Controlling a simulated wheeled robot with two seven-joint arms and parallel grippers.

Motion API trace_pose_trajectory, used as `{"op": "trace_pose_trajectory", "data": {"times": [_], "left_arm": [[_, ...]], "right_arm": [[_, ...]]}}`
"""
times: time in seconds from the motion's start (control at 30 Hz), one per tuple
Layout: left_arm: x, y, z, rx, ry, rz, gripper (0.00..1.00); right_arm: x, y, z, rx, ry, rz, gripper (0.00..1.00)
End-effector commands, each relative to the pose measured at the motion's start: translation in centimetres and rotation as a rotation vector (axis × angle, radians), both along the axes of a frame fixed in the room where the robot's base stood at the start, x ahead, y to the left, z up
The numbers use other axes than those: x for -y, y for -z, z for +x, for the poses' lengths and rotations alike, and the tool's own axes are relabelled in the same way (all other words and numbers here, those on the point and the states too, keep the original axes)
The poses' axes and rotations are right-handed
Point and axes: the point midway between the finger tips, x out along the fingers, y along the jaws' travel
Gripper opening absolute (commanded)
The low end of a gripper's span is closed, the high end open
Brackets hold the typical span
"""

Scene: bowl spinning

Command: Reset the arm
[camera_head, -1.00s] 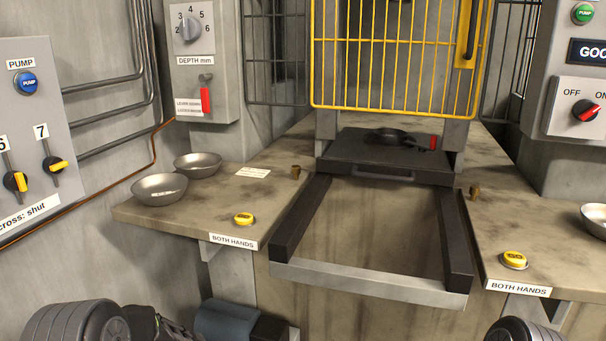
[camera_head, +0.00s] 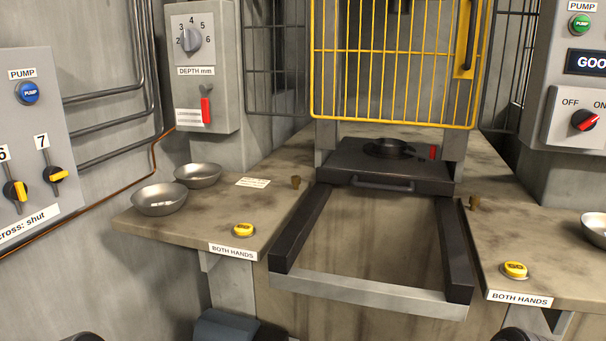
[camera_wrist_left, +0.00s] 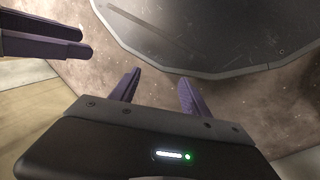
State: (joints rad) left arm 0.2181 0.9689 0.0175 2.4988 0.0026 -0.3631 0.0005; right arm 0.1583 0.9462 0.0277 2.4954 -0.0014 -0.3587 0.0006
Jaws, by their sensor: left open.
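My left gripper (camera_wrist_left: 158,90) shows in the left wrist view with its two purple fingers apart and nothing between them. Beyond the fingers is a large dark round plate-like surface (camera_wrist_left: 195,35) over a brown speckled surface. Another pair of purple fingers (camera_wrist_left: 70,38) enters at the upper left of that view, apparently my other gripper; whether it is open or shut is unclear. In the head view neither gripper shows. Only dark rounded parts of my arms show at the bottom edge.
Two metal bowls (camera_head: 160,199) (camera_head: 197,175) stand on the left worktop, with a yellow button (camera_head: 243,230). A black sliding plate (camera_head: 385,165) sits behind an open rail frame (camera_head: 370,294), under a raised yellow guard (camera_head: 395,60). The right worktop holds another yellow button (camera_head: 514,270) and bowl (camera_head: 597,225).

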Motion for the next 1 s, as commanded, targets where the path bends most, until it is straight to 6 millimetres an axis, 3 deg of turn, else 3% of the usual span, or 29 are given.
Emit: {"op": "trace_pose_trajectory", "data": {"times": [0.07, 0.37, 0.47, 0.73, 0.83, 1.0], "left_arm": [[1.3, -1.0, 1.3, 0.045, 0.054, -0.005, 0.55], [1.4, -7.3, 1.3, 0.046, 0.057, -0.006, 0.55], [1.4, -9.8, 1.3, 0.046, 0.057, -0.006, 0.55], [1.4, -18.7, 1.3, 0.045, 0.057, -0.007, 0.55], [1.4, -20.5, 1.3, 0.045, 0.057, -0.007, 0.55], [1.4, -21.3, 1.3, 0.045, 0.057, -0.007, 0.55]], "right_arm": [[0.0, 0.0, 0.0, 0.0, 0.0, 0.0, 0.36], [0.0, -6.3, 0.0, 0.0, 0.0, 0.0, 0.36], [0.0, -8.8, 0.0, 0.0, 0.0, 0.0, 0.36], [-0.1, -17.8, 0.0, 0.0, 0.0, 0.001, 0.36], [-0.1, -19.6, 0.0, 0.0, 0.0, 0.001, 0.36], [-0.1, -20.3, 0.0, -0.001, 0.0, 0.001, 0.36]]}}
